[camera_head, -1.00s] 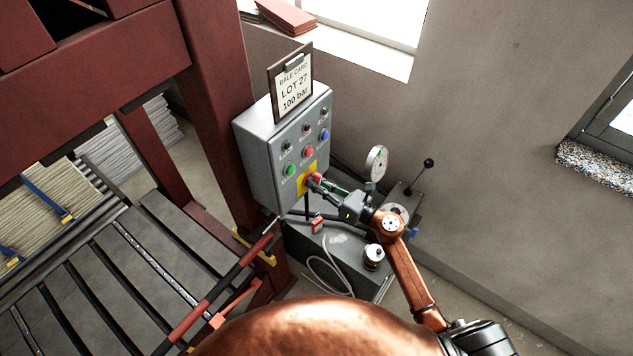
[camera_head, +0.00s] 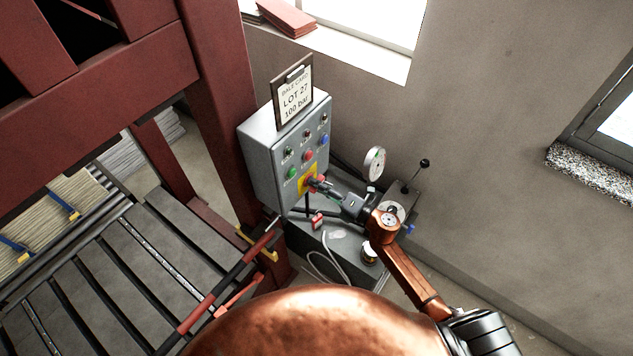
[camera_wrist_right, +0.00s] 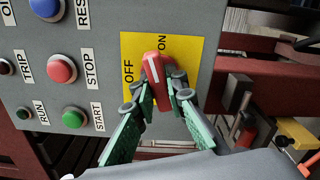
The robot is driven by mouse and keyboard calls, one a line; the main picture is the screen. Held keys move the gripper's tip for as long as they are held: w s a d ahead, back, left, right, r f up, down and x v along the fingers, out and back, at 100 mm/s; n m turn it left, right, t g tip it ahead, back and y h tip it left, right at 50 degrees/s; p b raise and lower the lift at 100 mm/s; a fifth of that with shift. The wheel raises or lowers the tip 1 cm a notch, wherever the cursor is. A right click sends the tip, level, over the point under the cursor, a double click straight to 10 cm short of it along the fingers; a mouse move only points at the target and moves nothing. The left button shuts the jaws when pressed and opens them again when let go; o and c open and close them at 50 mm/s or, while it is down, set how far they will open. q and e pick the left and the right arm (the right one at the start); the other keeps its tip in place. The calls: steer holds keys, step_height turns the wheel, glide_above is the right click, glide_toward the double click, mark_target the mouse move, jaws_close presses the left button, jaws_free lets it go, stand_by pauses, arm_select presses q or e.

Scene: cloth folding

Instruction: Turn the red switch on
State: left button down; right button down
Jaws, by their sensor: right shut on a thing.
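The red switch (camera_wrist_right: 155,78) is a red handle with a white line, on a yellow plate (camera_wrist_right: 194,50) marked OFF and ON in the right wrist view. Its line points between the two words, nearer ON. The plate sits low on the front of a grey control box (camera_head: 262,165) in the head view. My right gripper (camera_wrist_right: 158,92) is shut on the red switch, with one green finger on each side of the handle. In the head view my right gripper (camera_head: 316,184) reaches the plate from the right and hides most of the switch. My left gripper is not in view.
A green START button (camera_wrist_right: 74,117), a red STOP button (camera_wrist_right: 62,69) and a blue RESET button (camera_wrist_right: 46,8) sit beside the plate. A gauge (camera_head: 375,162) and a black-knobbed lever (camera_head: 424,163) stand right of the box. A red press frame (camera_head: 215,90) stands left.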

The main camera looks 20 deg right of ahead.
steer(key=shift+m+p, duration=0.8)
steer(key=shift+m, duration=1)
steer(key=c, duration=1.9)
jaws_free()
steer(key=shift+c, duration=0.2)
steer(key=v, duration=1.2)
